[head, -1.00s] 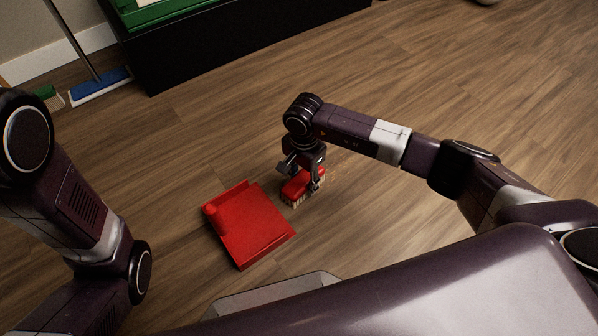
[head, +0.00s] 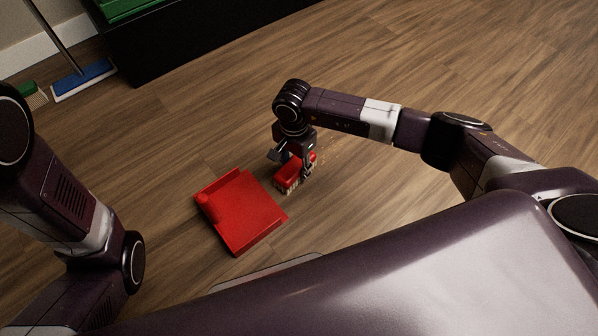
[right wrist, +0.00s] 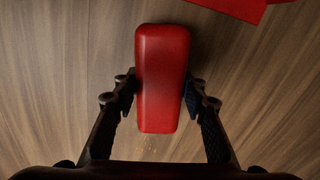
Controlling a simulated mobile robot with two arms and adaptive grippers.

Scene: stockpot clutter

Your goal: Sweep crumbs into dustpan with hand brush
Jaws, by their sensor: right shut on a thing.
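The red dustpan (head: 246,214) lies flat on the wooden floor, and its edge also shows at the top right of the right wrist view (right wrist: 232,6). The red hand brush (head: 288,174) with pale bristles is just beside it, up and to the right. My right gripper (head: 292,164) is shut on the brush, with one finger on each side of its red body (right wrist: 162,75). Some tiny crumbs (right wrist: 150,146) show faintly on the floor near the brush's lower end in the right wrist view. My left arm is at the left edge; its gripper is out of frame.
A black cabinet or box (head: 200,40) with green items on top stands at the back. A blue broom (head: 84,78) and a green brush (head: 33,92) rest by the wall at the upper left. The floor to the right and behind is clear.

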